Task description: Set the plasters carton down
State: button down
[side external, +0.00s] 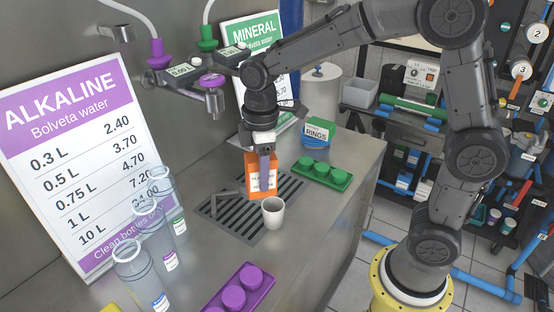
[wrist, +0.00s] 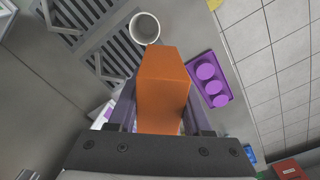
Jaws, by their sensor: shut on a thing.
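The plasters carton (side external: 251,183) is an orange box with a white label. In the side external view it stands roughly upright over the drain grate, behind the white cup. My gripper (side external: 266,170) is shut on it from above, with a finger across its labelled face. In the wrist view the carton (wrist: 163,85) fills the middle between the two fingers (wrist: 162,112). Its underside is hidden, so I cannot tell whether it touches the grate.
A white cup (side external: 273,212) stands close in front, on the edge of the slotted drain grate (side external: 226,221). A green cap tray (side external: 322,174) and a rings box (side external: 317,134) are to the right. A purple cap tray (side external: 240,290) and clear bottles (side external: 133,268) are nearer. Bare steel counter lies right of the cup.

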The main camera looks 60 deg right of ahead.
jog(key=w+d+f+m, duration=0.15)
jog(key=d+m, duration=0.35)
jog(key=d, duration=0.7)
jog(key=w+d+f+m, duration=0.1)
jog(key=w+d+m, duration=0.3)
jog(key=d, duration=0.9)
jog(key=shift+m, duration=0.5)
jog(key=w+d+f, duration=0.2)
jog(key=w+f, duration=0.1)
jog(key=w+d+f, duration=0.2)
jog(key=w+f, duration=0.1)
jog(key=w, duration=0.1)
jog(key=w+d+f, duration=0.2)
jog(key=w+f, duration=0.1)
jog(key=shift+w+f, duration=0.15)
jog(key=shift+w, duration=0.25)
jog(key=shift+f, duration=1.6)
jog(key=shift+f, duration=0.1)
jog(key=shift+c, duration=1.7)
grip_release()
